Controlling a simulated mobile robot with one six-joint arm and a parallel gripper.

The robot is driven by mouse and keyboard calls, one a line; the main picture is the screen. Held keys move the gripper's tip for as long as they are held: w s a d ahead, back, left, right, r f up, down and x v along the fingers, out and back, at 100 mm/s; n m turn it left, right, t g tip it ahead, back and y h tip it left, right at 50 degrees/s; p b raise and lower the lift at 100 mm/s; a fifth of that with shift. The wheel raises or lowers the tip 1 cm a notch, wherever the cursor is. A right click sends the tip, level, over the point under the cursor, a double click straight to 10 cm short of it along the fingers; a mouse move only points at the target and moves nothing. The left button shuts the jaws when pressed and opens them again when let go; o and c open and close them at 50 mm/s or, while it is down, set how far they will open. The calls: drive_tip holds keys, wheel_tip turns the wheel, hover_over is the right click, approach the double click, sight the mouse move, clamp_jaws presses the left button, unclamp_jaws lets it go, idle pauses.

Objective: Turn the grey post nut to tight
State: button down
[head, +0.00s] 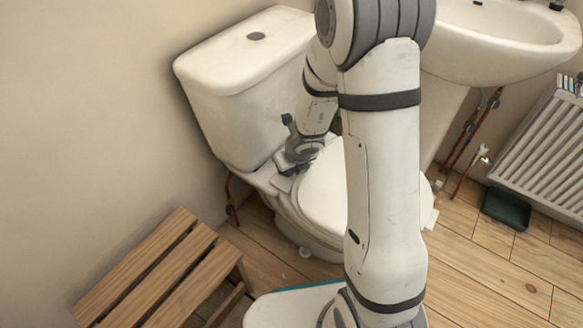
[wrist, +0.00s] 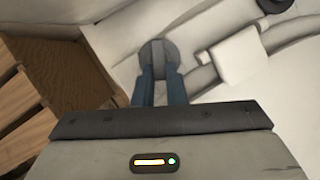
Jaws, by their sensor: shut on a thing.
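The grey post nut (wrist: 158,50) is a round grey disc in the upper middle of the wrist view, against the white toilet. My gripper (wrist: 160,73) is shut on it, with one blue finger on each side of its near part. In the head view my gripper (head: 285,172) is low at the back of the toilet (head: 325,195), between the cistern and the lid. The nut cannot be made out there. The nut's underside and any thread are hidden, so I cannot tell how tight it is.
A white block (wrist: 236,57) sits right of the nut. The cistern (head: 240,85) rises behind my gripper. A slatted wooden bench (head: 165,270) stands at the front left. A basin (head: 500,40), a radiator (head: 545,140) and a dark green tray (head: 506,209) are on the right.

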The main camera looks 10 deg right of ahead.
drive_tip(key=shift+m, duration=0.5)
drive_tip(key=c, duration=1.5)
unclamp_jaws()
drive_tip(key=shift+o, duration=0.2)
drive_tip(key=a+p+v, duration=0.1)
drive_tip(key=p+v, duration=0.4)
drive_tip(key=v, duration=0.2)
drive_tip(key=shift+d+r, duration=0.3)
drive_tip(key=shift+r, duration=0.05)
drive_tip(key=shift+s+r, duration=0.1)
drive_tip(key=shift+s, duration=0.05)
